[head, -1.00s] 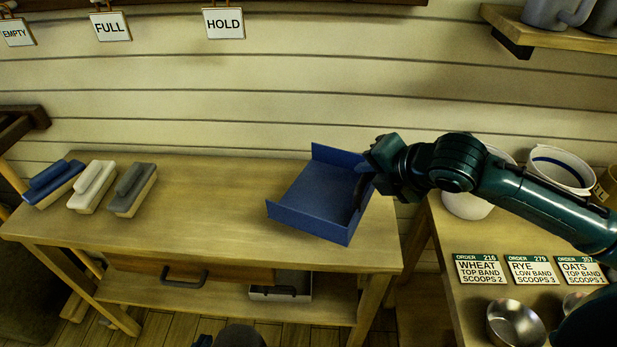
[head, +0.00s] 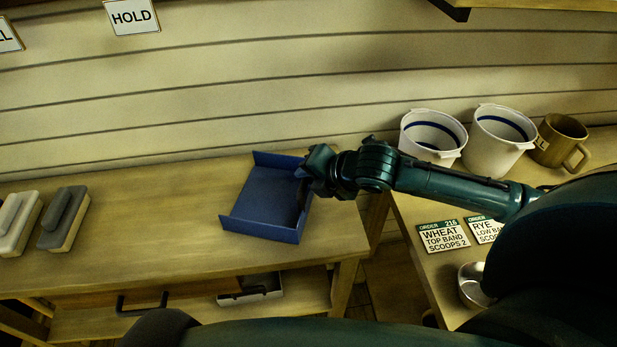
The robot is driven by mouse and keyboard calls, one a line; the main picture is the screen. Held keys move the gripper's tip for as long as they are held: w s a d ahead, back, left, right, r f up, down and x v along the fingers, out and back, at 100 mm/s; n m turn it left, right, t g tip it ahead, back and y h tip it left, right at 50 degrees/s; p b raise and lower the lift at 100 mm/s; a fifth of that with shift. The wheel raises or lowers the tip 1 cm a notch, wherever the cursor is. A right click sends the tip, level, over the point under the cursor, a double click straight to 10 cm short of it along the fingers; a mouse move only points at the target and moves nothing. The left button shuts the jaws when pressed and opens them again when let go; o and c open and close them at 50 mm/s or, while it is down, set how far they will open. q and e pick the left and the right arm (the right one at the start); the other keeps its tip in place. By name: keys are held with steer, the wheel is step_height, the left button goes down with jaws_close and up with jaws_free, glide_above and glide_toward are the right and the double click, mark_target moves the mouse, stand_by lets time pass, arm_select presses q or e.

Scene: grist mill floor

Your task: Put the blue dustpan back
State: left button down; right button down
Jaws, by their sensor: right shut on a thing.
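The blue dustpan (head: 265,199) is a shallow open pan with raised walls. It is over the right end of the wooden bench (head: 150,222); I cannot tell whether it touches the top. My right gripper (head: 304,187) is shut on the dustpan's right wall, and its fingers are partly hidden. My left gripper is not in view.
Brushes with white (head: 18,222) and grey (head: 63,218) tops lie on the bench's left. A grey tray (head: 252,289) sits on the shelf below. At right, another table holds two white buckets (head: 432,137), a brown mug (head: 560,142), order cards (head: 443,236) and a metal bowl (head: 474,285).

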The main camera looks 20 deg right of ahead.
steer(key=shift+f, duration=0.35)
steer(key=c, duration=1.4)
jaws_free()
steer(key=shift+r, duration=0.1)
steer(key=v, duration=1.2)
